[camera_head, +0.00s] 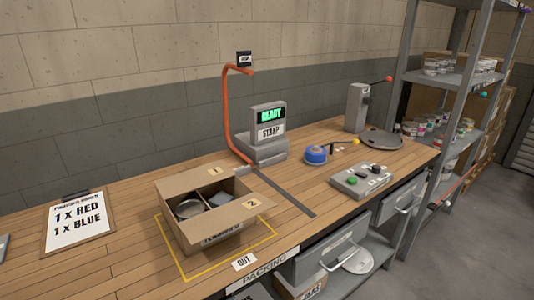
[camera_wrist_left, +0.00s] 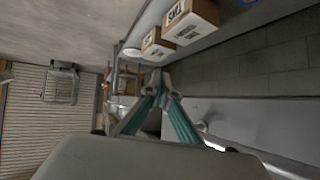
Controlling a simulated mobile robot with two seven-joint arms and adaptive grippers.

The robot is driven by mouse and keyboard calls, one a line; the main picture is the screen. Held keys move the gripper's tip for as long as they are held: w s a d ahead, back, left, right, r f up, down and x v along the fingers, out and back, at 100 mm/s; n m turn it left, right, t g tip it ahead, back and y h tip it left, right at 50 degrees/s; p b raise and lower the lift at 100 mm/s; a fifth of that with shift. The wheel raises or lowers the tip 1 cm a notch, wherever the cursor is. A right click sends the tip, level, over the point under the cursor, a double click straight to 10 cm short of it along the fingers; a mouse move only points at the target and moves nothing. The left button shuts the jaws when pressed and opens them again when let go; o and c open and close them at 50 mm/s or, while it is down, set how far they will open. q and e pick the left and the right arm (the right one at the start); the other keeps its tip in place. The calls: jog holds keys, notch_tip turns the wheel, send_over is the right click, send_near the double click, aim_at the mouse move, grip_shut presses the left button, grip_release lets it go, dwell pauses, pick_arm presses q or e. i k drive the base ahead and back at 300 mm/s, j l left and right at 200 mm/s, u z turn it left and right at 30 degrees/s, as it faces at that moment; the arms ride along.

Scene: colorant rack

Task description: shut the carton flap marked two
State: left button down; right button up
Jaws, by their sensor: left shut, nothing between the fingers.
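An open cardboard carton (camera_head: 196,233) sits on the wooden bench inside a yellow outline in the head view. Its flap marked 2 (camera_head: 262,195) stands open, spread outward on the right side. Its flap marked 1 (camera_head: 196,180) is also open, along the back. A round grey-topped can (camera_head: 189,208) and a dark item (camera_head: 221,199) lie inside, with a divider between them. My left gripper (camera_wrist_left: 159,80) shows only in the left wrist view, its teal fingers closed together and empty, away from the carton. My right gripper is in neither view.
An orange curved pipe (camera_head: 226,110) and a READY display unit (camera_head: 267,128) stand behind the carton. A button panel (camera_head: 362,181) and blue tape roll (camera_head: 315,155) are to the right. A clipboard (camera_head: 77,224) lies to the left. Bare bench (camera_head: 140,203) separates clipboard and carton.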

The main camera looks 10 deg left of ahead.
aim_at(197, 229)
jog(key=l+u, duration=0.1)
jog(key=u, duration=0.85)
